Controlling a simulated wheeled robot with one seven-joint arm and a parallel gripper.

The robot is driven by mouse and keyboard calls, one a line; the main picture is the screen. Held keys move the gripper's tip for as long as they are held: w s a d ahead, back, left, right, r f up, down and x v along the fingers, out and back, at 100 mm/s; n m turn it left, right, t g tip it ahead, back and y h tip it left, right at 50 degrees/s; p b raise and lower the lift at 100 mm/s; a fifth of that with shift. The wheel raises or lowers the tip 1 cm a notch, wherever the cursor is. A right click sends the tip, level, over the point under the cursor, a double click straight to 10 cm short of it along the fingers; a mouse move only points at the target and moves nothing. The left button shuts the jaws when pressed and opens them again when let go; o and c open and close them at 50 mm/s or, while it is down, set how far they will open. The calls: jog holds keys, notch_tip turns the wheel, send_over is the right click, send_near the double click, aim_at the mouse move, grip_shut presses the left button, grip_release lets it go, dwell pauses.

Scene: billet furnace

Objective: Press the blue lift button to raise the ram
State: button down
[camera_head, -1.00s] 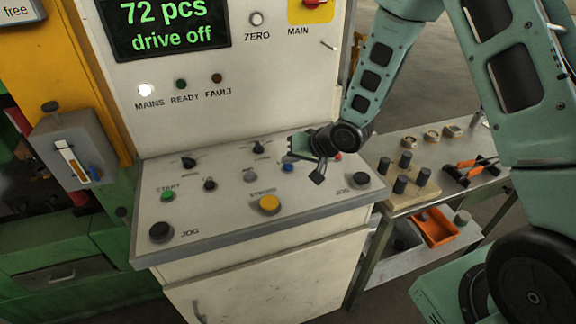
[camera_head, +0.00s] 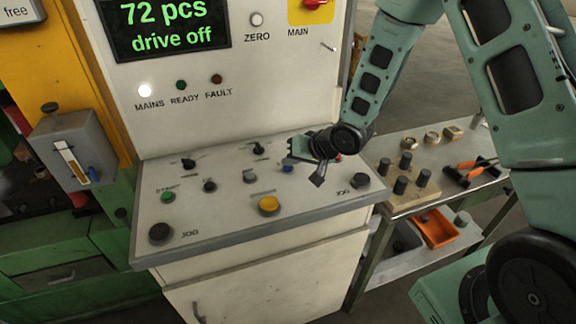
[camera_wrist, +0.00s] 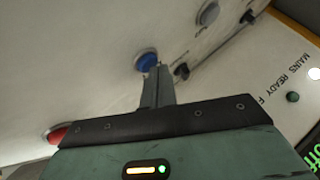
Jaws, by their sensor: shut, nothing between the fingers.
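The blue button (camera_head: 288,168) is a small round cap on the sloped control desk (camera_head: 215,221), toward its right back part. It also shows in the wrist view (camera_wrist: 147,61), in a pale ring. My gripper (camera_head: 291,158) is over the desk just behind and above the blue button in the head view. In the wrist view the closed fingers (camera_wrist: 159,72) reach toward the blue button, with their tips close beside its right edge. I cannot tell whether they touch it. Nothing is held.
A red button (camera_wrist: 57,134), a grey button (camera_wrist: 208,14) and dark knobs (camera_wrist: 182,71) surround the blue one. A yellow button (camera_head: 269,205) and black jog buttons (camera_head: 160,233) sit nearer the front. The upright panel's display (camera_head: 166,27) reads "72 pcs drive off". A side bench (camera_head: 440,170) stands right.

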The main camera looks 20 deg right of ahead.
aim_at(291, 169)
jog(key=shift+r+p, duration=0.5)
jog(key=shift+r, duration=0.2)
notch_tip(291, 169, up, 5)
jog(key=p, duration=0.4)
jog(key=shift+r+p, duration=0.1)
jog(key=shift+p, duration=0.2)
dwell(0.3)
